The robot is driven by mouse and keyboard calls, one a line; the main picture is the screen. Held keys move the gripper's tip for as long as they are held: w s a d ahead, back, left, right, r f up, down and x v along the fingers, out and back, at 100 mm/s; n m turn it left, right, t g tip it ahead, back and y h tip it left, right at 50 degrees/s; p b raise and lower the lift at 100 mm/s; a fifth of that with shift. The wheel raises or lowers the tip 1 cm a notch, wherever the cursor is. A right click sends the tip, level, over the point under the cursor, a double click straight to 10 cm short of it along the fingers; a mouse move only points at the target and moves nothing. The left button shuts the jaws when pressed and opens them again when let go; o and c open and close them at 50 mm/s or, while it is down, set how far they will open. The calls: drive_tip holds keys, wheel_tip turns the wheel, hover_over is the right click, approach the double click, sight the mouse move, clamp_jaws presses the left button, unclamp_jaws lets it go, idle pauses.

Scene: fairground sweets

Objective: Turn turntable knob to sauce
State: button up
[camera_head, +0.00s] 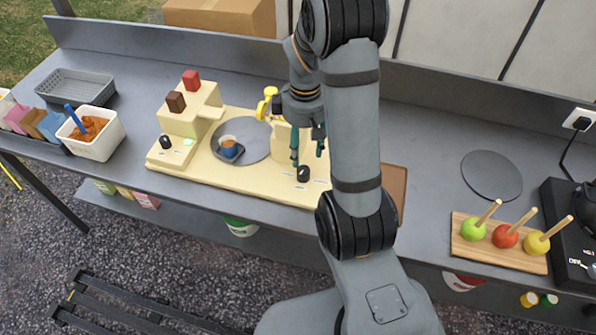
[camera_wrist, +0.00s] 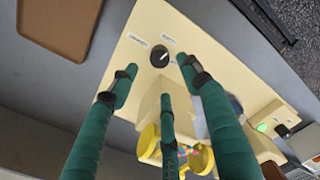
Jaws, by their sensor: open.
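A cream sweets machine (camera_head: 250,178) stands on the counter with a grey round turntable (camera_head: 255,140). A small dark tray with a cup (camera_head: 228,146) sits on the turntable. A black knob (camera_head: 303,173) is at the machine's front right; it also shows in the wrist view (camera_wrist: 160,57) with a white pointer mark and small labels around it, too small to read. My gripper (camera_head: 308,150) is open and empty, its green fingers just above and behind this knob. In the wrist view its fingertips (camera_wrist: 160,82) are spread near the knob; contact cannot be told.
A second black knob (camera_head: 165,141) sits beside a lit green button (camera_head: 188,142). Brown and red blocks stand on the machine. A yellow dispenser (camera_head: 266,104) is behind the turntable. A brown tray (camera_wrist: 57,27) lies beside the machine. Toffee apples on a board (camera_head: 500,244) are at right.

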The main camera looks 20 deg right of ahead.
sight(303, 170)
wheel_tip(303, 170, down, 10)
drive_tip(key=shift+r+p, duration=0.25)
drive_tip(key=shift+p, duration=0.05)
drive_tip(key=c, duration=0.3)
drive_tip(key=c, duration=0.8)
drive_tip(key=shift+c, duration=0.2)
